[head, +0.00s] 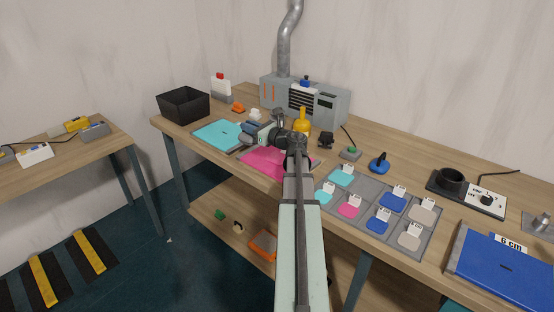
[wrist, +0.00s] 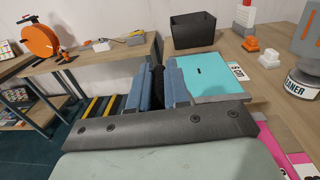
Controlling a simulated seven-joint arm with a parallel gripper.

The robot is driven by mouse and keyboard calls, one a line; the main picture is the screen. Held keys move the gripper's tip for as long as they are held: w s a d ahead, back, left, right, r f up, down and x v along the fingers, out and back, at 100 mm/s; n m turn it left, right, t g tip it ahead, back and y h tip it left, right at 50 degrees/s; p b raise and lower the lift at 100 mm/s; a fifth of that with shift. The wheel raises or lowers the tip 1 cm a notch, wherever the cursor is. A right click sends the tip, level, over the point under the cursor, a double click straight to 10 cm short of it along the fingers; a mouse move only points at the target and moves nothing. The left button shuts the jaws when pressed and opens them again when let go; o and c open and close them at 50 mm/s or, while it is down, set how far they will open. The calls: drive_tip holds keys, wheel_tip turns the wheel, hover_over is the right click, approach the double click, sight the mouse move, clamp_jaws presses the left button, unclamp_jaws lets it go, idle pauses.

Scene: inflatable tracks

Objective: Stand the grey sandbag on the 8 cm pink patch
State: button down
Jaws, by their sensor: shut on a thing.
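My gripper (head: 249,130) is low over the main bench, beside the far left edge of a large pink sheet (head: 262,164) and near a cyan sheet. In the wrist view its blue-grey fingers (wrist: 160,88) are shut on a dark thing, which looks like the grey sandbag (wrist: 157,79). Only a narrow part shows between the fingers; the rest is hidden. A small pink patch (head: 349,209) with a white card lies in a grey tray (head: 387,187); its card is too small to read. The pink sheet is partly hidden by my arm.
The cyan sheet (head: 215,134) lies left of the pink one, with a black bin (head: 183,105) behind it. A yellow bottle (head: 303,121) and grey machine (head: 330,101) stand at the back. A cleaner can (wrist: 305,85) is close on the right in the wrist view.

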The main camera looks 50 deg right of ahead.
drive_tip(key=s+d+r, duration=0.2)
drive_tip(key=s+d, duration=0.4)
drive_tip(key=d, duration=0.1)
drive_tip(key=shift+s+d+f, duration=0.15)
drive_tip(key=shift+f, duration=2.45)
drive_tip(key=shift+s+d+f, duration=0.15)
drive_tip(key=shift+f, duration=2.4)
drive_tip(key=c, duration=1.1)
unclamp_jaws()
drive_tip(key=shift+f, duration=0.15)
drive_tip(key=s, duration=1.2)
drive_tip(key=shift+d, duration=0.3)
